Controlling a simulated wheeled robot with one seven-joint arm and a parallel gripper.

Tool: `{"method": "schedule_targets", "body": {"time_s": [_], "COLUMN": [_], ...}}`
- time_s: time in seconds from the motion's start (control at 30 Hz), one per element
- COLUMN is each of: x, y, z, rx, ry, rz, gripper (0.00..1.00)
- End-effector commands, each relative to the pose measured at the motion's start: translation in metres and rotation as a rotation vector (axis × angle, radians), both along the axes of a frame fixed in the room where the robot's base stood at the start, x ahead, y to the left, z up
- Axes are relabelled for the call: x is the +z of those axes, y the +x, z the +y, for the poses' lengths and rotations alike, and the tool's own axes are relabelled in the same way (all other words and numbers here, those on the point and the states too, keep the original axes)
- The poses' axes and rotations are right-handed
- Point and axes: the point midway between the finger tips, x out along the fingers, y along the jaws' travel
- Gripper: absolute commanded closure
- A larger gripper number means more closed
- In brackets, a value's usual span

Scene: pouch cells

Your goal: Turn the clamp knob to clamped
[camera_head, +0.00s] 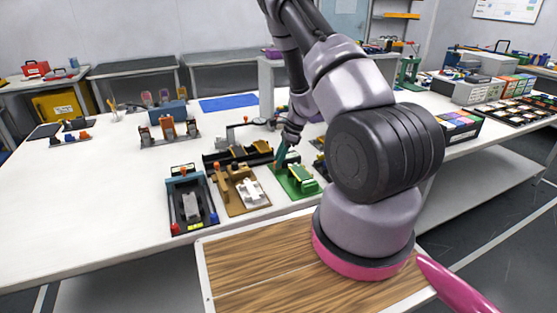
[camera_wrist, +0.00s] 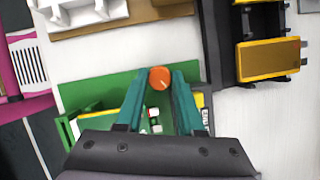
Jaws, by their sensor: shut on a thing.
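The clamp knob (camera_wrist: 159,78) is a round orange knob with a pale pointer line, in the wrist view at upper middle. It belongs to a green fixture (camera_wrist: 98,92) lying on the white table. My gripper (camera_wrist: 159,80) has two teal fingers, their tips on either side of the knob, and it is shut on it. In the head view my gripper (camera_head: 278,160) reaches down at the rear left of the green fixture (camera_head: 304,184). The knob is hard to make out there. Part of the fixture is hidden behind my fingers and gripper body in the wrist view.
A tan fixture (camera_head: 235,203) stands left of the green one, and a black tray fixture (camera_head: 205,218) further left. A dark fixture with yellow blocks (camera_wrist: 242,80) is close to my right finger in the wrist view. The table's left part (camera_head: 75,195) is clear.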

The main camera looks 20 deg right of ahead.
Motion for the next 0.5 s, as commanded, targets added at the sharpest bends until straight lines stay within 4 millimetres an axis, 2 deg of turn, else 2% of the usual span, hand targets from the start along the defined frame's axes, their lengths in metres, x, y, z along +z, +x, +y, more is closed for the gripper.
{"method": "schedule_targets", "body": {"time_s": [0.2, 0.5], "x": [0.0006, 0.0003], "y": [-0.0001, -0.0002], "z": [0.0007, 0.0009], "rx": [-0.103, -0.156], "ry": [0.001, 0.001], "rz": [-0.001, -0.001], "gripper": [1.0, 1.0]}}
